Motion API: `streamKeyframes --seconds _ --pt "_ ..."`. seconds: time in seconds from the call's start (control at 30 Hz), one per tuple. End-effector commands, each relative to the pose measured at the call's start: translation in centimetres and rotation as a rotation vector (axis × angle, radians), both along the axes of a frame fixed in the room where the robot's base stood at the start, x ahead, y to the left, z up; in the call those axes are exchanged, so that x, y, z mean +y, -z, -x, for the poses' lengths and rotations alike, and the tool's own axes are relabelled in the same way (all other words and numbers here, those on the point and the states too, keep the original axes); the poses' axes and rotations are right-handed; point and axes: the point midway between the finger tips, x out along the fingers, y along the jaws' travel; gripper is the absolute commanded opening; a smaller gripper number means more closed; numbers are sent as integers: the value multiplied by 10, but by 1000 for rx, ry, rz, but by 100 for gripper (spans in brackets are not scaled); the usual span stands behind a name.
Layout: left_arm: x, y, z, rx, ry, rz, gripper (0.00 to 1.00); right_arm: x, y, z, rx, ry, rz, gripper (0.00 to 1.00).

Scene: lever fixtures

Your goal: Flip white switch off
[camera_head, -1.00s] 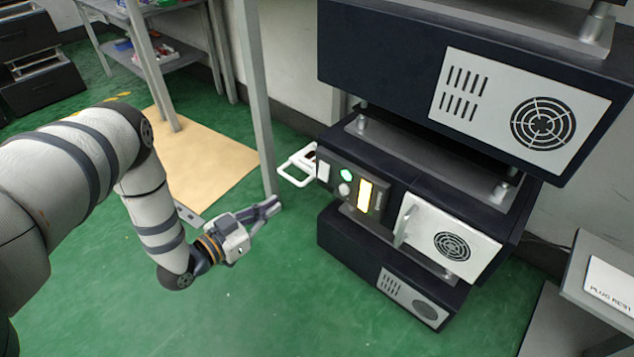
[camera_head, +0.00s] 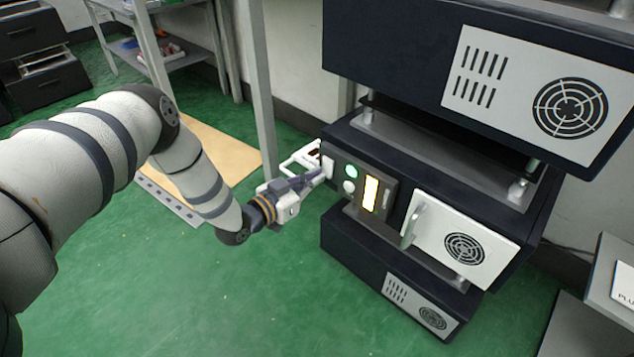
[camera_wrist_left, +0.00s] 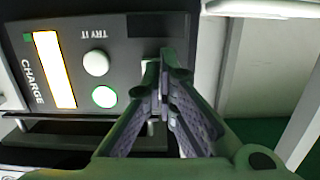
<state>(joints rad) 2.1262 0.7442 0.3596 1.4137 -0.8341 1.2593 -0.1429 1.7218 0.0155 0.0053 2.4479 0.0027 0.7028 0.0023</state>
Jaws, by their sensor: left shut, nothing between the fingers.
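The white switch (camera_head: 327,162) is a small upright plate at the left end of the dark front panel, beside the round buttons. My left gripper (camera_head: 324,174) is shut and empty, with its fingertips at the lower part of this switch. I cannot tell whether they touch it. In the left wrist view, the fingers (camera_wrist_left: 163,82) come together in front of the panel and cover most of the switch; only pale bits show around them. The switch's position is not clear. My right gripper is not in view.
The panel has a green-lit button (camera_head: 351,171), a white button (camera_head: 349,186) and a glowing yellow bar (camera_head: 371,194). A white door with a handle (camera_head: 413,225) is to the right. Green floor lies open in front.

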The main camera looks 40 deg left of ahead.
Motion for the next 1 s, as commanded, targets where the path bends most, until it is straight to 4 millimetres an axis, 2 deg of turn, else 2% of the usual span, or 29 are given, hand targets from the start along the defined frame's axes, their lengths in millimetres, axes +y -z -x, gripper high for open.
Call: streamKeyframes --seconds 0.37,0.53,1.0 --pt "-1 0 -5 -1 0 0 0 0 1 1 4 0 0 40" --pt "-4 6 -17 -1 5 -2 0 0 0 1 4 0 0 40" --pt "-4 6 -21 -5 3 3 0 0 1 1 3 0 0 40"
